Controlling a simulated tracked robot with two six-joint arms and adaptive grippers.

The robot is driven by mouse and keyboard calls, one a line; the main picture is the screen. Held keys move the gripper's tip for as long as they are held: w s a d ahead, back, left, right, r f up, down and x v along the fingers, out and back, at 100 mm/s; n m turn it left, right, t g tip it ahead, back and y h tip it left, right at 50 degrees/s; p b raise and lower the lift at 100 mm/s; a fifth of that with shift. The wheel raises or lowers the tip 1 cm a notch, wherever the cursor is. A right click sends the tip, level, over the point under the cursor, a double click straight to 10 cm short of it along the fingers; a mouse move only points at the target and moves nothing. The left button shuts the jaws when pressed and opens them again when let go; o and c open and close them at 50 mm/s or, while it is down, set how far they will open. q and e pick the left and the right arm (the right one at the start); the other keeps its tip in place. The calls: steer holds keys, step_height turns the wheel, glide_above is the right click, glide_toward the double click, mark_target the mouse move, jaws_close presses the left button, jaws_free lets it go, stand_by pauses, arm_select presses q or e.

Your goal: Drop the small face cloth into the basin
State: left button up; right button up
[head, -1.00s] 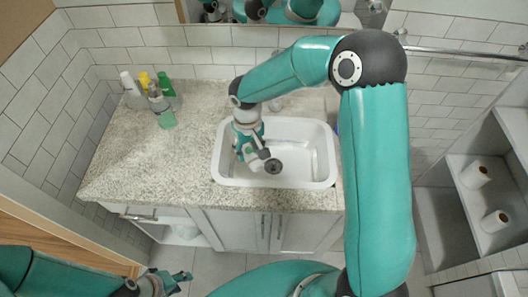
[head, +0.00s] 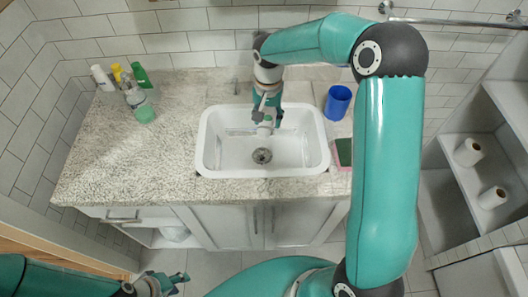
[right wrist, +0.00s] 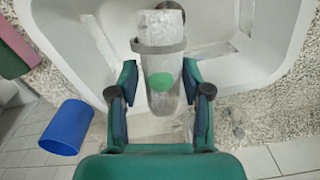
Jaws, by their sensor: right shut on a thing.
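The white basin (head: 207,150) is set in the counter, with a round drain in its floor. My right gripper (head: 266,122) is over the back middle of the basin, its fingers on both sides of a grey cylindrical thing with a green round patch (right wrist: 160,85). Its grey ringed end points toward the drain in the right wrist view, where the basin (right wrist: 262,50) also shows. I cannot tell what this thing is, and I make out no face cloth. My left gripper (head: 170,281) is low at the left, away from the counter; its jaw opening is unclear.
Several bottles (head: 138,76) stand at the back left of the counter (head: 120,165). Shelves with two paper rolls (head: 467,152) are at the right.

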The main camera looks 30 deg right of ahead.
steer(key=shift+f+b, duration=0.3)
steer(key=shift+f, duration=0.6)
steer(key=o, duration=1.2)
steer(key=shift+r, duration=0.1)
step_height(320, 180, up, 12)
